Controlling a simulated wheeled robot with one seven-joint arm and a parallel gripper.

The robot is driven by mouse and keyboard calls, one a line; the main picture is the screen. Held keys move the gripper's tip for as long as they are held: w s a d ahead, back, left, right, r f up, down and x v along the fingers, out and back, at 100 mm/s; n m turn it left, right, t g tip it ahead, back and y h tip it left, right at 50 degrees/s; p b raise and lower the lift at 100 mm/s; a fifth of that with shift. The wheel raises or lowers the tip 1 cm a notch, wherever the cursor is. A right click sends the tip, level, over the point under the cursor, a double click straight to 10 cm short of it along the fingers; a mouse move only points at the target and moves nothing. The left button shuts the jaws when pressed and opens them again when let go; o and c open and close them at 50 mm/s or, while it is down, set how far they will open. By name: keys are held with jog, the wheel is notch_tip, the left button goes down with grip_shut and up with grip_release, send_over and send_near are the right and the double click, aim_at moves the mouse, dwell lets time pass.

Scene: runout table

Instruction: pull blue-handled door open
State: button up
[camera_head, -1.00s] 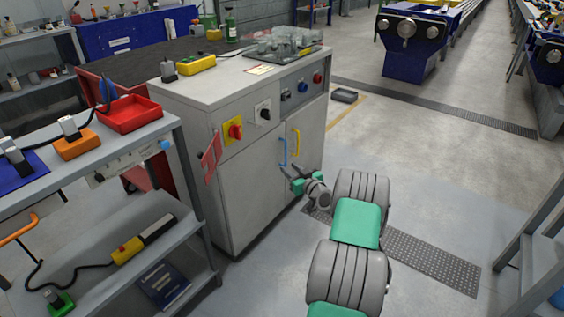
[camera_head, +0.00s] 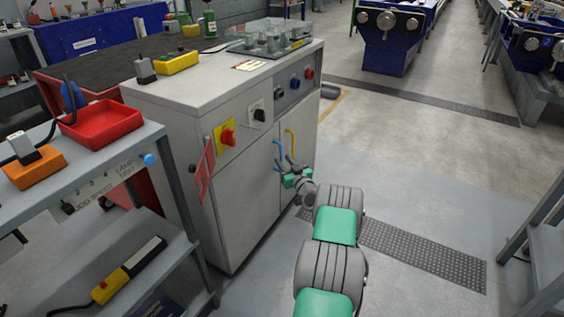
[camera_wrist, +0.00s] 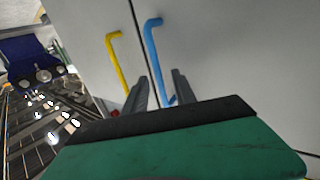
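The grey cabinet (camera_head: 238,225) has two doors side by side, both looking shut. The left door carries a blue handle (camera_head: 279,154), the right door a yellow handle (camera_head: 291,146). My gripper (camera_head: 284,166) is in front of the doors at the lower end of the handles. In the wrist view my gripper (camera_wrist: 160,90) has its two fingers apart, with a gap between them. The blue handle (camera_wrist: 154,55) runs down into that gap, and the yellow handle (camera_wrist: 116,62) is left of the fingers. I cannot tell whether the fingers touch the blue handle.
A grey shelf rack with a red tray (camera_head: 100,122) stands at left. The floor right of the cabinet is open, with a grating (camera_head: 425,255).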

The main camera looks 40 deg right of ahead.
jog(key=shift+x, duration=1)
grip_shut()
dwell(0.7)
